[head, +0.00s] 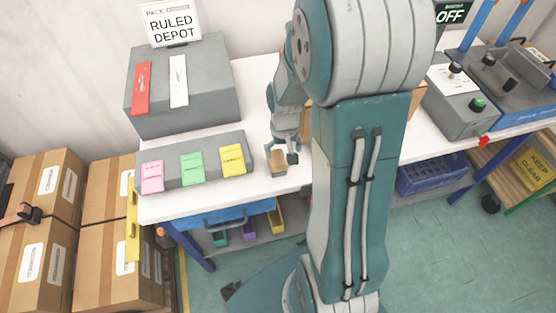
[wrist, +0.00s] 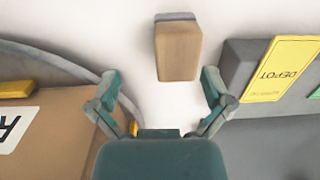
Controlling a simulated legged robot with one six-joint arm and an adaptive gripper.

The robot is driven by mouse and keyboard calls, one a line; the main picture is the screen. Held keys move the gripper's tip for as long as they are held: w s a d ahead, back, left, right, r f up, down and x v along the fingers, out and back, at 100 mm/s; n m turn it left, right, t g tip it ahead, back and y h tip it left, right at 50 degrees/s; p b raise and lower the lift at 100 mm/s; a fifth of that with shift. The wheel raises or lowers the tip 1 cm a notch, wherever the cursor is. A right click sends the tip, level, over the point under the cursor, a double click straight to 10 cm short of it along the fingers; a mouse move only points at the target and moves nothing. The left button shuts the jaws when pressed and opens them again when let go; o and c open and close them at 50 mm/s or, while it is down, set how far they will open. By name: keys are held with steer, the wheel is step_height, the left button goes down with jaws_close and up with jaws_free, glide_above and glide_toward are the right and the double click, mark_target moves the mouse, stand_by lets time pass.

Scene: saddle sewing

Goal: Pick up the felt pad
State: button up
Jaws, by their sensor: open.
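The felt pad (head: 278,162) looks like a small tan block with a grey layer along one edge. It rests on the white bench top near the front edge. In the wrist view the pad (wrist: 178,52) lies at upper centre, wholly visible. My gripper (head: 284,149) is just above and beside the pad in the head view. In the wrist view my gripper (wrist: 161,98) is open, its two fingers spread with the pad ahead of and partly between their tips. Nothing is held. I cannot tell the exact height gap.
A grey block with pink (head: 152,176), green (head: 192,168) and yellow (head: 232,159) labels stands left of the pad. Behind it is a larger grey box (head: 185,95) with a depot sign (head: 171,22). A cardboard box (wrist: 50,128) lies on the wrist view's left side.

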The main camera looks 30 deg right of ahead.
mark_target(275, 158)
steer(key=shift+a+f, duration=0.15)
steer(key=shift+f, duration=0.3)
steer(key=shift+a+f, duration=0.2)
steer(key=shift+a, duration=0.1)
steer(key=f, duration=0.3)
steer(key=w+a+f, duration=0.1)
steer(key=shift+a+f, duration=0.1)
steer(key=shift+f, duration=0.05)
steer(key=shift+d+f, duration=0.3)
steer(key=shift+d, duration=0.25)
steer(key=shift+s+a, duration=0.1)
steer(key=shift+a, duration=0.35)
steer(key=c, duration=1.2)
